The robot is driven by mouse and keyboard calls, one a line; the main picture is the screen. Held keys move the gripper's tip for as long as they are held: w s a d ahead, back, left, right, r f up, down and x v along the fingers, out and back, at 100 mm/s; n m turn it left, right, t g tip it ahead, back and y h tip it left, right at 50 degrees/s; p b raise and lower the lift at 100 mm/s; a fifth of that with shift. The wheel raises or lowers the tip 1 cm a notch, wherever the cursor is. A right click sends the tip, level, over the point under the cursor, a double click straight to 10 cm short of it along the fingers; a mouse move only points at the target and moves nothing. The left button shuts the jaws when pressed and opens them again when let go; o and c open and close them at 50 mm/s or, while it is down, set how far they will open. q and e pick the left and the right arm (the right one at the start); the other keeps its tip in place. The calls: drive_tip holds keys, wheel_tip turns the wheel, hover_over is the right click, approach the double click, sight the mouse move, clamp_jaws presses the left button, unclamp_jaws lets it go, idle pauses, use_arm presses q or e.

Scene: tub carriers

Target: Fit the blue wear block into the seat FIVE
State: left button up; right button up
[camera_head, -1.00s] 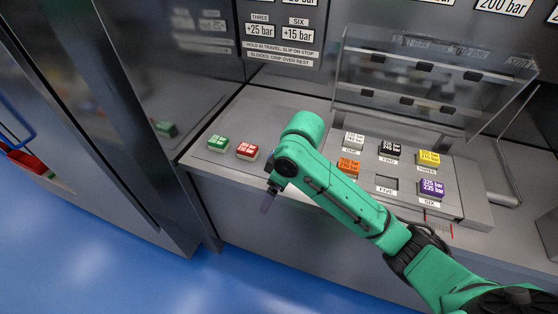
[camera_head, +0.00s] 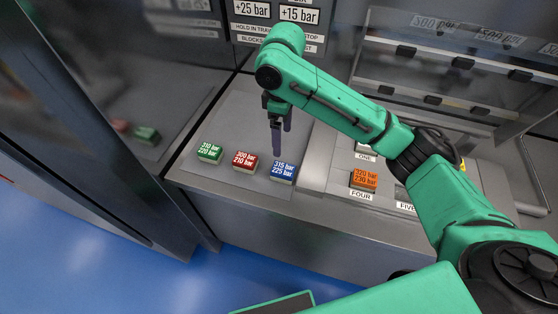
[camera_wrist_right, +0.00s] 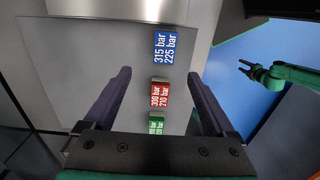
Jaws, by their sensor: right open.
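The blue wear block (camera_head: 283,171), marked 315 bar 225 bar, lies on the grey counter at the right end of a row of blocks. It also shows in the right wrist view (camera_wrist_right: 165,47), ahead of the fingers. My right gripper (camera_head: 278,138) is open and empty, pointing down above the counter just behind the blue block. Its two dark fingers (camera_wrist_right: 158,76) stand wide apart in the wrist view. Seat FIVE (camera_head: 403,193) is mostly hidden behind my right arm; its label shows. My left gripper (camera_wrist_right: 246,68) shows small in the wrist view, its jaws apart.
A red block (camera_head: 245,162) and a green block (camera_head: 210,152) lie left of the blue one. An orange block (camera_head: 364,179) sits in seat FOUR. A raised clear cover (camera_head: 450,75) stands behind the seats. Counter in front of the row is narrow.

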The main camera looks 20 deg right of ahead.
drive_tip(key=p, duration=0.2)
hover_over(283, 168)
drive_tip(key=s, duration=0.2)
drive_tip(key=f, duration=0.5)
drive_tip(key=shift+w+f, duration=0.1)
drive_tip(key=shift+w, duration=0.15)
drive_tip(key=f, duration=0.3)
drive_tip(key=w+f+p, duration=0.1)
drive_tip(key=f, duration=0.2)
drive_tip(key=shift+w, duration=0.2)
drive_tip(key=shift+s+f, duration=0.1)
drive_tip(key=shift+f, duration=0.15)
drive_tip(key=c, duration=0.4)
use_arm(q)
drive_tip(key=s+r, duration=0.1)
drive_tip(key=s, duration=0.1)
drive_tip(key=s+r, duration=0.1)
drive_tip(key=s, duration=0.1)
drive_tip(key=shift+r, duration=0.3)
use_arm(e)
clamp_jaws()
